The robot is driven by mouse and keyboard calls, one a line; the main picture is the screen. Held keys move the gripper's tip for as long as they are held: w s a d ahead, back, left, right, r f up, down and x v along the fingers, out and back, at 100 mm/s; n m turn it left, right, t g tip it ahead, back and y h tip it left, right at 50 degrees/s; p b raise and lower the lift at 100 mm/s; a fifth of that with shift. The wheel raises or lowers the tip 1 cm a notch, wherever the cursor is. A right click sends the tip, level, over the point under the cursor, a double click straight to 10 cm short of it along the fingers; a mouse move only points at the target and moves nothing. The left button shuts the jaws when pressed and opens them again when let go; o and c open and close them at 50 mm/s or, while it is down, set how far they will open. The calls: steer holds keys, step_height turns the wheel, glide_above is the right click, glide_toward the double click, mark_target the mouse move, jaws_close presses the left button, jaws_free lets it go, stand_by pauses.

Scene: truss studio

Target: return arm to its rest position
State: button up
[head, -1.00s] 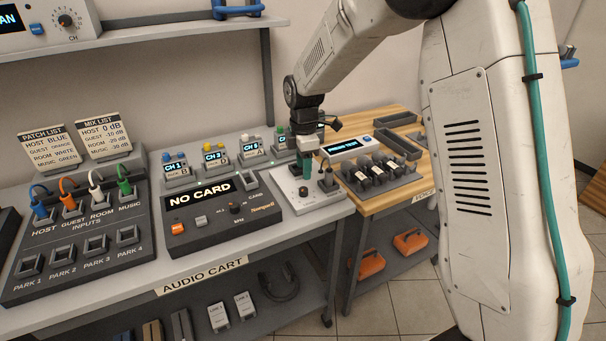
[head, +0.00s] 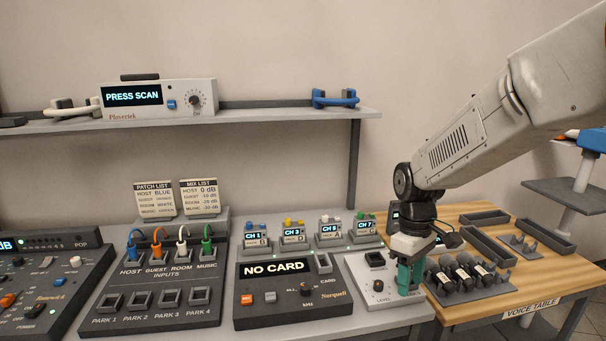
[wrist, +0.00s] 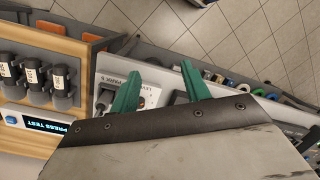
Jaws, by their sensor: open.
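My arm reaches in from the right of the head view, bent down at the wrist. My gripper (head: 410,290) points downward at the white level panel (head: 362,268) on the right end of the cart top. Its green fingers are in front of the panel's right part and hide some of it. In the wrist view the two green fingers (wrist: 161,70) are spread apart with nothing between them. I cannot tell from these frames how high the fingertips are above the panel.
The recorder box reading NO CARD (head: 290,290) stands left of the panel, the patch box (head: 150,297) further left. The wooden voice table (head: 505,285) with microphones in a rack (head: 465,275) adjoins on the right. A shelf (head: 250,118) runs above; the wall space between is free.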

steer(key=s+d+r+m+t, duration=0.1)
steer(key=s+r+m, duration=0.3)
steer(key=s, duration=0.8)
steer(key=s+d+r+m+t, duration=0.2)
steer(key=s+r+m, duration=0.2)
steer(key=s, duration=0.9)
step_height(320, 180, up, 3)
steer(key=shift+s+d+r, duration=0.15)
steer(key=shift+d, duration=0.1)
